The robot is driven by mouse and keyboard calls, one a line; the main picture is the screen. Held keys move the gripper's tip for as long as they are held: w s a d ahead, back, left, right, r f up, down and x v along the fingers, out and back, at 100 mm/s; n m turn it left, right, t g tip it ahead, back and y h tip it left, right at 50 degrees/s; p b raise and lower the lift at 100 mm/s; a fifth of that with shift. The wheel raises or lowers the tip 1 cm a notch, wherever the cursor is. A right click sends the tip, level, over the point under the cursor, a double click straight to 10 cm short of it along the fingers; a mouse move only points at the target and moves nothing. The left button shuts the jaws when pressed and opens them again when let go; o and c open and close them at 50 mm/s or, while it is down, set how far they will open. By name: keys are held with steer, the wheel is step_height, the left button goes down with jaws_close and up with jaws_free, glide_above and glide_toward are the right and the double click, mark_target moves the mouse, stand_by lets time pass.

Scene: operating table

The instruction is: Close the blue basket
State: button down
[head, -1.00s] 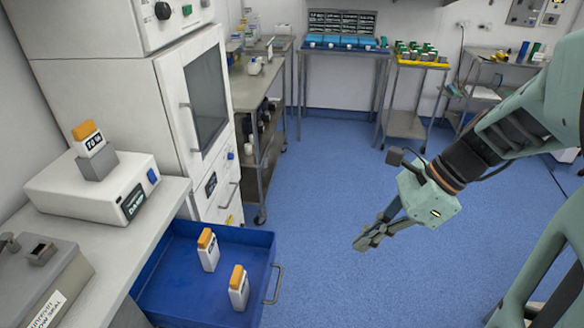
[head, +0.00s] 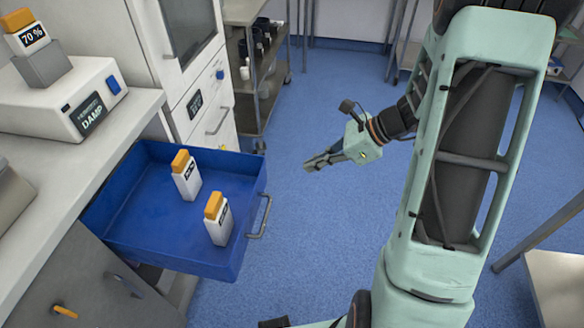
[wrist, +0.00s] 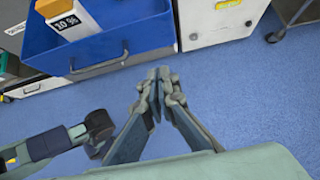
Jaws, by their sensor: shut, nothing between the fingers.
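The blue basket (head: 150,215) is an open drawer-like tray pulled out from under the counter at the left in the head view. It has a grey bar handle (head: 261,217) on its right-hand face. Two white bottles with orange caps (head: 186,180) (head: 219,222) stand upright in it. My gripper (head: 308,165) is shut and empty, in the air to the right of the handle and apart from it. In the wrist view the basket front (wrist: 130,38) and its handle (wrist: 98,68) lie ahead and to the left of the shut fingertips (wrist: 158,72).
A counter (head: 120,115) with a white device (head: 60,105) stands above the basket at left. A white cabinet (head: 190,60) stands behind it. A metal cart (head: 255,60) is further back. Blue floor around my gripper is clear. A pale table corner (head: 555,280) is at lower right.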

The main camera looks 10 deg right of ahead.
mark_target(264, 180)
steer(key=shift+w+a+f+b, duration=0.5)
steer(key=shift+a+f, duration=0.5)
steer(key=shift+a, duration=0.6)
steer(key=shift+w+a+f+b, duration=0.35)
steer(key=shift+w+a+f, duration=0.3)
steer(key=shift+a+f, duration=0.7)
steer(key=shift+w+a+f+b, duration=0.5)
steer(key=shift+a+f, duration=0.2)
steer(key=shift+a, duration=1.2)
steer(key=w+a+p, duration=0.1)
steer(key=w+a, duration=0.2)
steer(key=a, duration=0.6)
steer(key=w+a+p, duration=0.1)
steer(key=w+a, duration=0.2)
steer(key=a, duration=0.6)
steer(key=w+a+p, duration=0.2)
steer(key=w+a, duration=0.2)
steer(key=a, duration=0.5)
steer(key=shift+a, duration=0.15)
steer(key=shift+a+r, duration=0.1)
steer(key=shift+a, duration=0.05)
steer(key=shift+w+a+r, duration=0.1)
steer(key=shift+a+r, duration=0.05)
